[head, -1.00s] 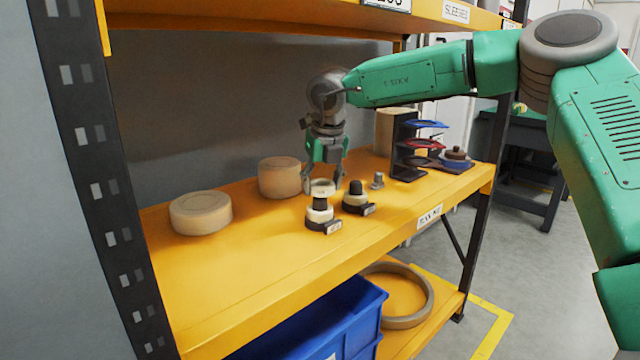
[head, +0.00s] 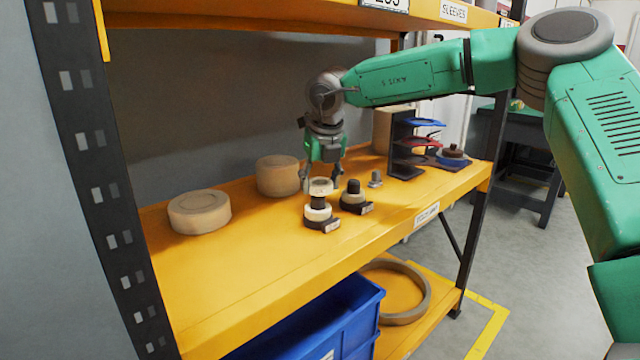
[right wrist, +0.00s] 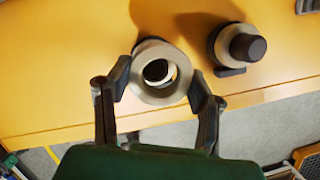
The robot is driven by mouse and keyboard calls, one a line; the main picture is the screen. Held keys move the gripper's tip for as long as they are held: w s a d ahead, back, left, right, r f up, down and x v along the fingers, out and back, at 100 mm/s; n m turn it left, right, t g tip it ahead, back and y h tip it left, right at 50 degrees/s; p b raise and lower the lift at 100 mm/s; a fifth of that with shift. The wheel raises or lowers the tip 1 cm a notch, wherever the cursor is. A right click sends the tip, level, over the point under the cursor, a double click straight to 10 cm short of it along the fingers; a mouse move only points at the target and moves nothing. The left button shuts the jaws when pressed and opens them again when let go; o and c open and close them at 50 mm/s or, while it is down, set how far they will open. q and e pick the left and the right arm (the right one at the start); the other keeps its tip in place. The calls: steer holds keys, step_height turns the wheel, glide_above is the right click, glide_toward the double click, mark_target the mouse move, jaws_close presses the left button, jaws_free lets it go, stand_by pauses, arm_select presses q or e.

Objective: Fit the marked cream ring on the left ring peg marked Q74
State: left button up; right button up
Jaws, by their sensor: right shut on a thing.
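My right gripper (head: 321,184) is shut on a cream ring (head: 321,187), which also shows between the fingers in the right wrist view (right wrist: 142,83). The ring is held level over the left peg (head: 318,203), a dark post with a pale collar low down and a small tag on its base. In the right wrist view a dark round top shows through the ring's hole, slightly off centre. I cannot tell whether the ring is just above the peg's tip or around it. The tag's letters are too small to read. My left gripper is out of view.
A second dark-topped peg (head: 353,191) stands close to the right, also in the right wrist view (right wrist: 246,47). A small metal piece (head: 375,180) and a black rack (head: 405,150) are further right. Two round tan blocks (head: 199,212) (head: 278,176) stand left. The shelf front is clear.

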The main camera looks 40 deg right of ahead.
mark_target(318, 197)
steer(key=shift+a+p, duration=0.3)
steer(key=shift+p, duration=0.15)
steer(key=shift+p, duration=0.65)
stand_by(0.6)
steer(key=shift+f, duration=1.7)
steer(key=o, duration=1.2)
steer(key=shift+r, duration=0.1)
step_height(318, 197, up, 7)
steer(key=p, duration=0.8)
